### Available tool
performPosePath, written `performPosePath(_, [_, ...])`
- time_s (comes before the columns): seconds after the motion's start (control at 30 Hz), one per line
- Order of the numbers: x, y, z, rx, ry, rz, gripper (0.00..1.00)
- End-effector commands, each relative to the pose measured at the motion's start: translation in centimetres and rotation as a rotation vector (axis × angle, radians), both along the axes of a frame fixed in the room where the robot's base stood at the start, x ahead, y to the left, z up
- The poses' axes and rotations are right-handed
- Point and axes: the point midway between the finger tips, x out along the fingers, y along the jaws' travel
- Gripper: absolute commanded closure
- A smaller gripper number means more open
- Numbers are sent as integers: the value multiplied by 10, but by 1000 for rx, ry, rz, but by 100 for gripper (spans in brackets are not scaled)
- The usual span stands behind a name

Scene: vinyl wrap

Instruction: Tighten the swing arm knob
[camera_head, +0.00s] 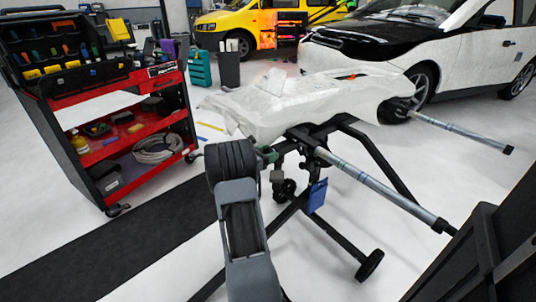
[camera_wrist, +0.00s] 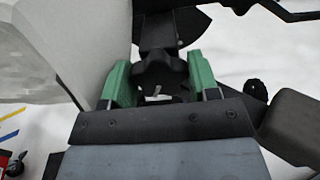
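The swing arm knob (camera_wrist: 160,72) is a black lobed knob at the top middle of the wrist view, below a dark bracket. My gripper (camera_wrist: 160,82) has two green fingers, one on each side of the knob. In the head view my gripper (camera_head: 268,156) is at the near left end of the black stand (camera_head: 318,134), under the white-wrapped panel (camera_head: 305,100). The knob is hidden there by my arm.
Padded stand arms (camera_head: 375,185) reach out to the right, and a blue tag (camera_head: 317,196) hangs below. A red tool cart (camera_head: 130,140) stands at left. A white and black car (camera_head: 440,45) is behind. The floor between cart and stand is mostly clear.

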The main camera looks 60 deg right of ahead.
Motion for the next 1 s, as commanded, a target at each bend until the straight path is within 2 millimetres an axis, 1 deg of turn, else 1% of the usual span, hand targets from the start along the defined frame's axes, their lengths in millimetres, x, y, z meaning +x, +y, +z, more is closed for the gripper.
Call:
performPosePath(0.03, [0, 0, 0, 0, 0, 0, 50])
performPosePath(0.27, [0, 0, 0, 0, 0, 0, 72])
performPosePath(0.33, [0, 0, -1, -3, -9, 0, 73])
performPosePath(0.53, [0, 0, -1, -46, -125, -1, 73])
performPosePath(0.77, [0, 0, 0, -49, -130, -1, 73])
performPosePath(0.8, [0, 0, 0, -49, -130, -1, 48])
performPosePath(1.0, [0, 0, 0, -48, -129, -1, 29])
